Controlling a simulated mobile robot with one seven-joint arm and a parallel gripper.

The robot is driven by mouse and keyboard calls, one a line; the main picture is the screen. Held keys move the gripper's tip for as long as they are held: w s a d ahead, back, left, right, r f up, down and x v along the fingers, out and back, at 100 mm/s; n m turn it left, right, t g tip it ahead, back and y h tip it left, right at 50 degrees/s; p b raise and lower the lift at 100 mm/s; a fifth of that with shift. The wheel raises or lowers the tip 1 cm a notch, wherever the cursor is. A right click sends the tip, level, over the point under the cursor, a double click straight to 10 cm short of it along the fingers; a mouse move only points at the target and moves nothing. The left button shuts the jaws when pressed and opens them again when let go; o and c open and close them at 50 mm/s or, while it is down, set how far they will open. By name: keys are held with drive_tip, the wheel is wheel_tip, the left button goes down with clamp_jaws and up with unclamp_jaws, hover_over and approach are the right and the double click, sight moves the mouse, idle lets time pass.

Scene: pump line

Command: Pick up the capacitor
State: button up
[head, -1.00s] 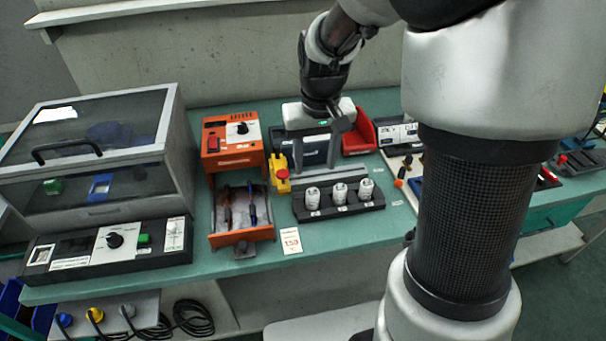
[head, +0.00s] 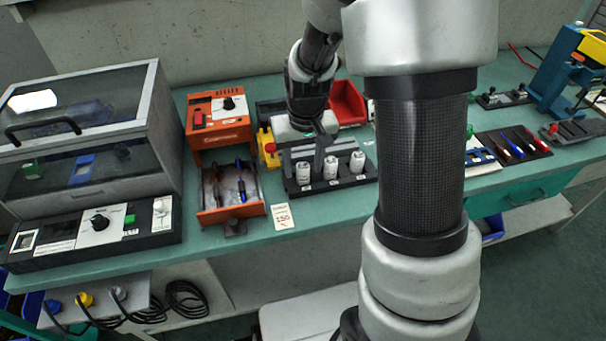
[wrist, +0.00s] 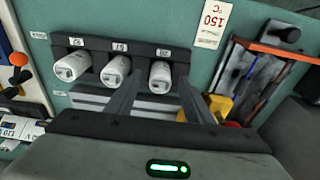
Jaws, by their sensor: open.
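Three white cylindrical capacitors stand in a black rack (head: 345,181) on the bench: a left one (head: 303,171), a middle one (head: 330,168) and a right one (head: 357,162). The wrist view shows them in reversed order, at its right (wrist: 160,77), middle (wrist: 116,71) and left (wrist: 70,66). Small labels on the rack are too small to read surely. My gripper (wrist: 161,80) is open and empty, its fingers reaching toward the rack. In the wrist view they appear on either side of the rightmost capacitor; contact and exact depth cannot be told. In the head view my gripper (head: 317,153) is just behind the rack.
An orange unit (head: 220,120) with an open drawer (head: 229,214) holding tools stands left of the rack. A yellow and red stop button (head: 267,148) is between them. A red bin (head: 347,103) is behind. A clear-lidded cabinet (head: 85,150) fills the left. A 150 °C card (head: 282,217) lies in front.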

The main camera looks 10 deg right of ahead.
drive_tip(key=shift+c, duration=0.5)
drive_tip(key=c, duration=1)
drive_tip(key=shift+r, duration=0.15)
drive_tip(key=shift+c, duration=0.2)
wheel_tip(320, 180, up, 10)
drive_tip(key=p, duration=0.3)
wheel_tip(320, 180, up, 5)
drive_tip(key=p, duration=0.3)
hover_over(303, 163)
drive_tip(key=shift+s, duration=0.1)
